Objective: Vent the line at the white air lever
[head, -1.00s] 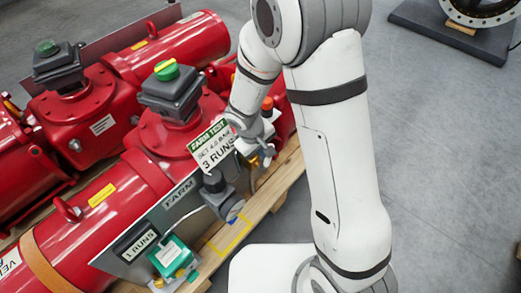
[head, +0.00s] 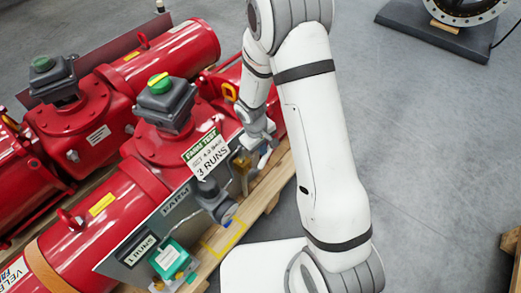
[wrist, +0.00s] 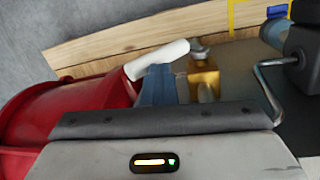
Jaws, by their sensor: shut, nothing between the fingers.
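The white air lever (wrist: 158,60) shows in the wrist view, running from the top of a brass valve body (wrist: 204,76) out to the left, tilted slightly down. A small white piece that looks like the lever (head: 265,157) shows below my gripper in the head view. My gripper (wrist: 159,72) is shut and empty. Its blue-grey fingers stand in front of the lever, between its free end and the brass body. I cannot tell whether the fingertips touch the lever. The brass valve (head: 243,174) is partly hidden in the head view.
Red actuator bodies (head: 132,200) fill the left.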

